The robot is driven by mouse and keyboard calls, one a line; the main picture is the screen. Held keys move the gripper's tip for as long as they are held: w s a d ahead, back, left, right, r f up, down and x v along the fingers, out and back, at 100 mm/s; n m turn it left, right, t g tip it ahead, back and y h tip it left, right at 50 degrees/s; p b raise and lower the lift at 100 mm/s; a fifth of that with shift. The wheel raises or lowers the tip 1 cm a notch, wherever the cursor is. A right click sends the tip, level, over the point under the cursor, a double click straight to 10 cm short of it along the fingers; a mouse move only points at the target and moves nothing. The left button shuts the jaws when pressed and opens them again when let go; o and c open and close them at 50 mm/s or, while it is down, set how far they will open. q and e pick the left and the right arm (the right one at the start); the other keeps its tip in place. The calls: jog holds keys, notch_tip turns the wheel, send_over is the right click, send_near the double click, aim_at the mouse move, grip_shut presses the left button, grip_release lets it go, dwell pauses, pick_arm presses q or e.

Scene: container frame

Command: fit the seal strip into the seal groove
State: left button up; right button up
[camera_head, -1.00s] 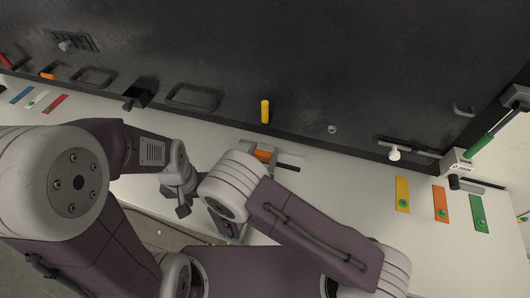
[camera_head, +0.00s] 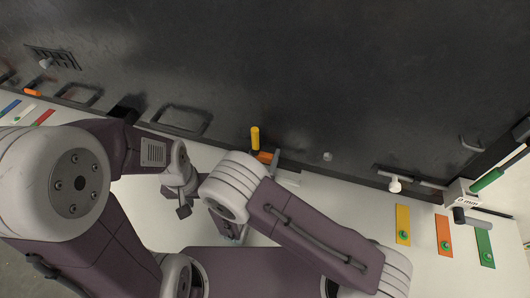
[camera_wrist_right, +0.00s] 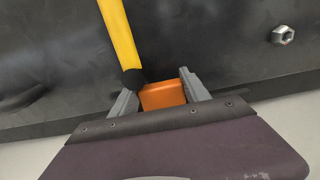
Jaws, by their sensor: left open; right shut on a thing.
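My right gripper (camera_wrist_right: 153,98) is shut on an orange block (camera_wrist_right: 163,95), close to the dark panel (camera_wrist_right: 225,45). In the head view the orange block (camera_head: 265,157) shows beyond my right forearm, with a pale piece beside it; most of that gripper is hidden there. A yellow handle with a black base (camera_head: 255,138) stands right at the block; in the wrist view this handle (camera_wrist_right: 119,38) overlaps the left finger, and I cannot tell whether they touch. My left gripper (camera_head: 184,205) is open and empty over the white surface. I cannot make out the seal strip or seal groove with certainty.
A bolt (camera_wrist_right: 283,36) sticks out of the panel to the right. A gauge with a green grip (camera_head: 487,180) is at the right. Coloured plates, including a yellow one (camera_head: 403,222), lie on the white ledge.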

aim_at(265, 163)
pick_arm(q)
jog(key=shift+w+d+f+b, duration=0.1)
jog(key=shift+f+b, duration=0.55)
jog(key=shift+b, duration=0.05)
pick_arm(e)
jog(key=shift+w+f, duration=0.15)
jog(key=shift+f, duration=0.7)
pick_arm(q)
notch_tip(265, 163, down, 2)
jog(key=shift+f+b, duration=0.25)
jog(key=shift+b, duration=0.95)
pick_arm(e)
notch_tip(265, 163, down, 3)
jog(key=shift+f, duration=0.25)
pick_arm(q)
jog(key=shift+f, duration=0.2)
jog(key=shift+f+b, duration=1.05)
jog(key=shift+b, duration=0.2)
pick_arm(e)
jog(key=shift+f, duration=1.1)
jog(key=o, duration=1.5)
